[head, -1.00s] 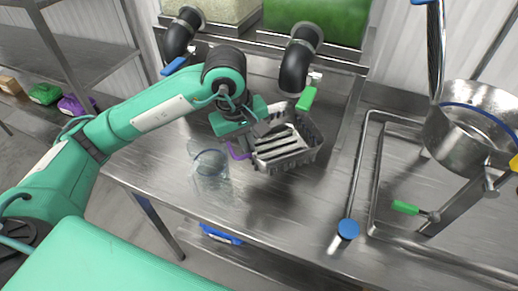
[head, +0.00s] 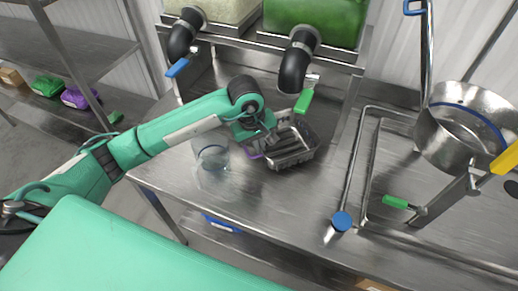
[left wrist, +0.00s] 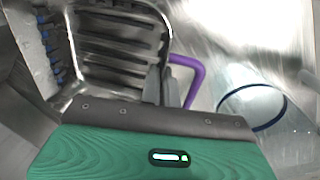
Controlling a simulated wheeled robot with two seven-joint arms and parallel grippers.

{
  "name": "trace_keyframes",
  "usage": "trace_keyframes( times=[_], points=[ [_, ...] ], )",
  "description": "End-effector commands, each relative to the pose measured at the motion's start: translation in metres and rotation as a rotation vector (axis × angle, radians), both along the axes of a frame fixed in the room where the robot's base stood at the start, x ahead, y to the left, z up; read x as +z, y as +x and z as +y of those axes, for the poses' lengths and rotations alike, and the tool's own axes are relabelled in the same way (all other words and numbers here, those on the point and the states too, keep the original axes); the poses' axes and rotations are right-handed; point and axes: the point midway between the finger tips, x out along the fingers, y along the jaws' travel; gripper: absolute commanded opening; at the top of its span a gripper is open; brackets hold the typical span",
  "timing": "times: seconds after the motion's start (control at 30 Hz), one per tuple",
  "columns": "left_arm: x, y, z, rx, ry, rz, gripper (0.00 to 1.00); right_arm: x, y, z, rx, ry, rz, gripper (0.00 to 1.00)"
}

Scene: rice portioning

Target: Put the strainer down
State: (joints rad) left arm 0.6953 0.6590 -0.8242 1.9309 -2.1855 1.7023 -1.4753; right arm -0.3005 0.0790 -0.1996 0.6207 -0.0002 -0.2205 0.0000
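The strainer (head: 303,161) is a grey metal basket with a slotted bottom and a purple handle. It is upright, on or just above the steel counter; I cannot tell if it touches. My left gripper (head: 268,138) is at its left side, by the handle. In the left wrist view the fingers (left wrist: 160,86) are close together at the rim of the strainer (left wrist: 110,45), with the purple handle (left wrist: 188,72) just right of them. They look shut on the strainer. The exact grip is partly hidden. My right gripper is not in view.
A clear glass bowl with a blue rim (head: 213,158) stands left of the strainer. Two dispenser spouts (head: 297,68) hang behind. A metal pot (head: 470,130) and a pipe rail (head: 352,165) are on the right. The front counter (head: 275,205) is clear.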

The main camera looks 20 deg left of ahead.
Motion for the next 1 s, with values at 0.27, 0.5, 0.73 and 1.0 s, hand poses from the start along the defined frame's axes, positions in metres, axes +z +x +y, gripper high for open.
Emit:
trace_keyframes(
  times=[0.27, 0.5, 0.73, 1.0],
  points=[
    [-0.03, 0.0, 0.0, 0.0, 0.0, 0.0, 0.0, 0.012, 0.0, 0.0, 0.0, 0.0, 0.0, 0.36],
    [-0.031, 0.0, 0.0, -0.001, 0.0, -0.002, 0.0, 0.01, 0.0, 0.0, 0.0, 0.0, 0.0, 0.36],
    [-0.033, 0.0, 0.0, -0.001, 0.001, 0.001, 0.24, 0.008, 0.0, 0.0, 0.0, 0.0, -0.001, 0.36],
    [-0.033, 0.0, 0.0, 0.0, 0.001, 0.001, 0.24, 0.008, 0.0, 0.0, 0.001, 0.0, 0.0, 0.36]
  ],
)
